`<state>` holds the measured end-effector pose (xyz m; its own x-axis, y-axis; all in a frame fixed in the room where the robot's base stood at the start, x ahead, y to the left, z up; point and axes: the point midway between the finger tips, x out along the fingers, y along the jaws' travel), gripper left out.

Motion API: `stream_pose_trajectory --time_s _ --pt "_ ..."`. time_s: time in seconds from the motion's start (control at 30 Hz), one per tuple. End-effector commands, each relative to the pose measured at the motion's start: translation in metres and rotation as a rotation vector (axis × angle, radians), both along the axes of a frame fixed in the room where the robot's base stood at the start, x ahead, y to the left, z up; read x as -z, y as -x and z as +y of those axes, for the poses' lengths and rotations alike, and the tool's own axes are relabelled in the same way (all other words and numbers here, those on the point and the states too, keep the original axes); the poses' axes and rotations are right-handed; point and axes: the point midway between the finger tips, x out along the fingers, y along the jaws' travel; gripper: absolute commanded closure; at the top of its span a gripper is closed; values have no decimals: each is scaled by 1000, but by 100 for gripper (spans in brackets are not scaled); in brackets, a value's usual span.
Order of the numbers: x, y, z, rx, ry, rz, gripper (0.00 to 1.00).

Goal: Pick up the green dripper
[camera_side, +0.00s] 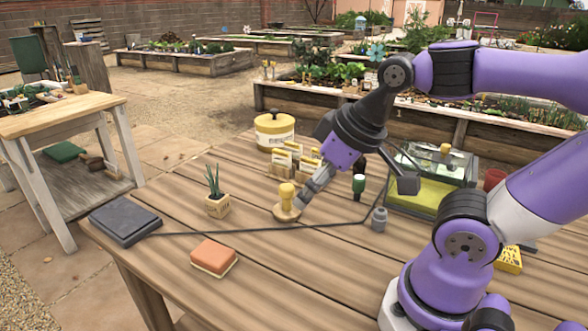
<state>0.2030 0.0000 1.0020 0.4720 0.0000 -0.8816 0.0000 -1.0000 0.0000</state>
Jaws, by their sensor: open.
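The green dripper (359,187) looks like a small upright green piece with a dark top, standing on the wooden table behind the middle. My gripper (303,200) points down and to the left, to the left of the green dripper and apart from it. Its fingertips are low beside a yellow knob on a round wooden base (287,204); whether they touch it I cannot tell. The fingers overlap in this view, and the gripper is open, with nothing seen held in it.
A dark grey block (124,219), a potted plant (217,205) and an orange-topped block (214,257) are on the left of the table (300,280). A yellow pot (274,131) stands behind. A thin dark line crosses the table near a small grey bottle (379,219). The front middle is clear.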

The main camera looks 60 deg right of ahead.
Motion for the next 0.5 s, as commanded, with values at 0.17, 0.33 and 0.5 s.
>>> stream_pose_trajectory --time_s 0.17,0.33,0.5 --pt "-1 -3 -4 5 7 9 28" --pt "-6 -23 -41 42 55 106 28" --pt "1 -45 -122 79 81 276 28"
